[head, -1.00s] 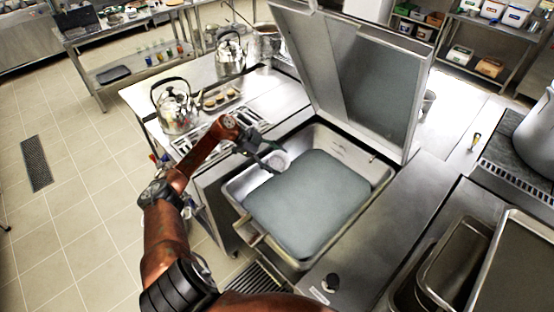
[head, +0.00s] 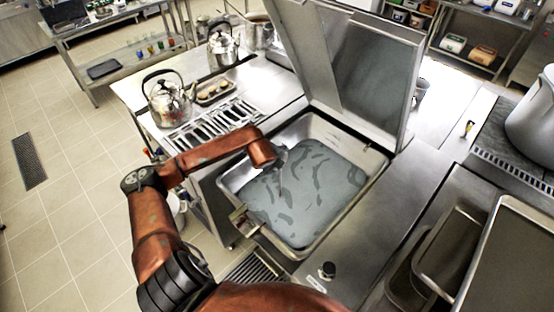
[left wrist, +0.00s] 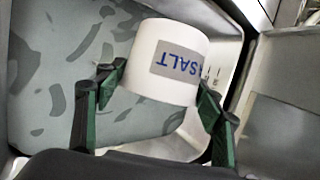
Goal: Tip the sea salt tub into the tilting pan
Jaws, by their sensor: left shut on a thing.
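The sea salt tub (left wrist: 140,62) is white with a grey label reading "SALT", upside down in the left wrist view. My left gripper (left wrist: 160,100) is shut on it, one finger on each side. The tub is over the tilting pan (head: 236,176); its opening does not show clearly. In the head view my left gripper (head: 281,166) is over the left back part of the pan, and my arm hides the tub. The pan holds grey liquid with darker streaky patches. My right gripper is out of view.
The pan's raised lid (head: 375,75) stands behind it. Two kettles (head: 167,103) and a slotted grate (head: 215,122) are on the counter to the left. A steel counter (head: 400,215) with deep trays (head: 455,250) lies to the right.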

